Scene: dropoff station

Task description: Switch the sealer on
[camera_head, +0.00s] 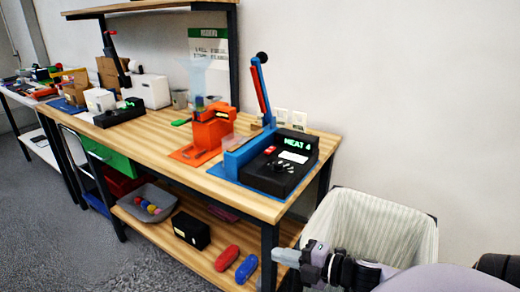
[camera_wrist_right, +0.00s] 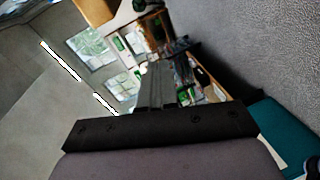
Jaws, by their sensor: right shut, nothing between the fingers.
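The sealer (camera_head: 270,178) stands on a blue mat at the right end of the workbench. It has a blue body, a black front box and a raised blue and red lever with a black knob. On the box are a small red switch (camera_head: 270,150), a dial (camera_head: 277,165), a white label and a green lit display reading "HEAT 4" (camera_head: 297,143). My right gripper (camera_head: 276,256) is shut and empty, low in front of the bin and apart from the sealer. Its shut fingers (camera_wrist_right: 156,88) also show in the right wrist view, where I cannot make out the sealer. My left gripper is not in view.
An orange device (camera_head: 212,130) stands left of the sealer. A white-lined bin (camera_head: 372,222) is right of the bench (camera_head: 150,133). The lower shelf holds a grey tub (camera_head: 125,205), a black box (camera_head: 191,231) and red and blue items. Floor at the front left is clear.

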